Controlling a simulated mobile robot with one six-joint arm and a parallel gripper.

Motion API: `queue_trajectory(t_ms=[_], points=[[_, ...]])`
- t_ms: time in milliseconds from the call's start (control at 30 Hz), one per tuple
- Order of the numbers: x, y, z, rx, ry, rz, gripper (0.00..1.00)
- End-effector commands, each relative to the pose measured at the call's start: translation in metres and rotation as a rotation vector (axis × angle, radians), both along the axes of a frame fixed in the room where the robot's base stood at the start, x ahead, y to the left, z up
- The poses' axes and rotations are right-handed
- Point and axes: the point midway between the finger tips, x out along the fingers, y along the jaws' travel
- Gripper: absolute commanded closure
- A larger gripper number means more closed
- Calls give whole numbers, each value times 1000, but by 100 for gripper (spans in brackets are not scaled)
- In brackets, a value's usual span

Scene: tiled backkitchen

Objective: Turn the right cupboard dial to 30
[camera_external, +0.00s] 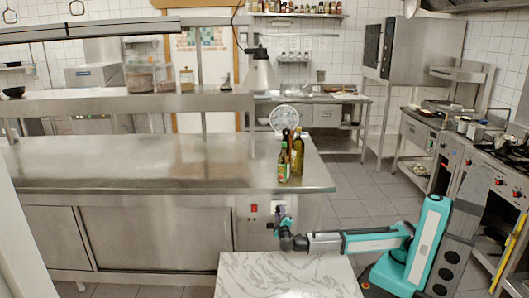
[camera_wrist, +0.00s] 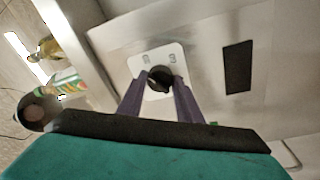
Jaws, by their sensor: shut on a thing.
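The dial (camera_wrist: 160,78) is a round black knob on a white plate (camera_wrist: 140,62) on the steel cupboard front. In the wrist view the two purple fingers of my gripper (camera_wrist: 161,84) lie on either side of the knob and are shut on it. Small marks on the plate are too small to read, and the knob's setting cannot be told. In the external view my gripper (camera_external: 279,226) reaches the right end of the counter front. The white plate (camera_external: 279,208) shows there just above it, and my gripper hides the knob.
A red switch (camera_external: 254,208) sits left of the plate. A dark rectangle (camera_wrist: 238,66) is on the same front. Bottles (camera_external: 297,155) stand on the counter's right end (camera_external: 318,178) above. A marble-topped table (camera_external: 290,277) is below my arm.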

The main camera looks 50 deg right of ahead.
Motion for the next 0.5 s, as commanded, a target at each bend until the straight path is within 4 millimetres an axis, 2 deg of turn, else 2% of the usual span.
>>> queue_trajectory(t_ms=[200,500], points=[[0,1,-3,84,-81,-2,90],[0,0,-1,122,-120,-1,90]])
